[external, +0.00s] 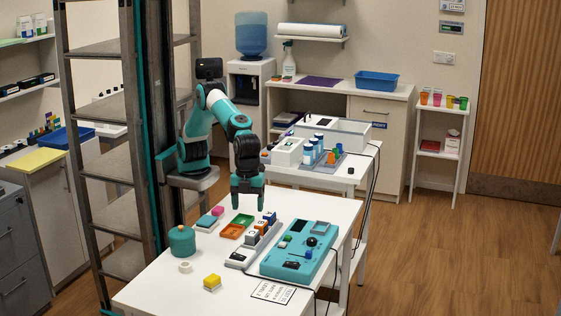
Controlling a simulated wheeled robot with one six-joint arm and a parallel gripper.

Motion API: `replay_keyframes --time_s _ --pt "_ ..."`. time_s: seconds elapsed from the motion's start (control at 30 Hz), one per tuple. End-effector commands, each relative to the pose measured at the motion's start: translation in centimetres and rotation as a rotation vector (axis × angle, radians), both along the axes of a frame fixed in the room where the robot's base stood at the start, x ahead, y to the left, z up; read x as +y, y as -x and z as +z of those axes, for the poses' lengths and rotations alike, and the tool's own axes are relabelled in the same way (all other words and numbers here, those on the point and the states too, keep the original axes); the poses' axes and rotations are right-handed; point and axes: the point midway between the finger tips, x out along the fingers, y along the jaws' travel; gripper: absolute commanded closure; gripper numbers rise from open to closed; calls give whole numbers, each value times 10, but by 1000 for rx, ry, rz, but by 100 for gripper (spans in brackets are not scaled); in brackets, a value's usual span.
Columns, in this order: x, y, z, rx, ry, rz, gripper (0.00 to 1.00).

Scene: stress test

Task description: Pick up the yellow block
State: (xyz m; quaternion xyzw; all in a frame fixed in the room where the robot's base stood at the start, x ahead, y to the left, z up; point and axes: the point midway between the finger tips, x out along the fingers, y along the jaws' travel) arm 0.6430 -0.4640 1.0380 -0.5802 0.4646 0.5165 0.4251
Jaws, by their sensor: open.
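My gripper (248,202) points down above the back part of the table, up and to the right of the yellow block in the picture. It is open, and I see nothing between its fingers. The gap between my gripper and the yellow block is wide. Nothing covers the block in this view.
A teal jar (181,241) and a white ring (185,267) stand left of and behind the yellow block. The front left tabletop is clear.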

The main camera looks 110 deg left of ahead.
Motion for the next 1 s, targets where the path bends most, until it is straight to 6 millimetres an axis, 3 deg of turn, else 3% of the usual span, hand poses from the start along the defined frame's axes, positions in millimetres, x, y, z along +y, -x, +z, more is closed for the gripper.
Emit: replay_keyframes --time_s 0.03,0.1,0.23,0.37,0.8,1.0 --pt "-40 16 -16 7 4 -128 30" --pt "-76 34 -26 11 9 -259 30" --pt "-109 55 -37 15 13 -388 30" --pt "-116 60 -52 17 13 -414 30" --pt "-126 61 -142 16 13 -406 30" --pt "-129 61 -157 14 15 -406 30"
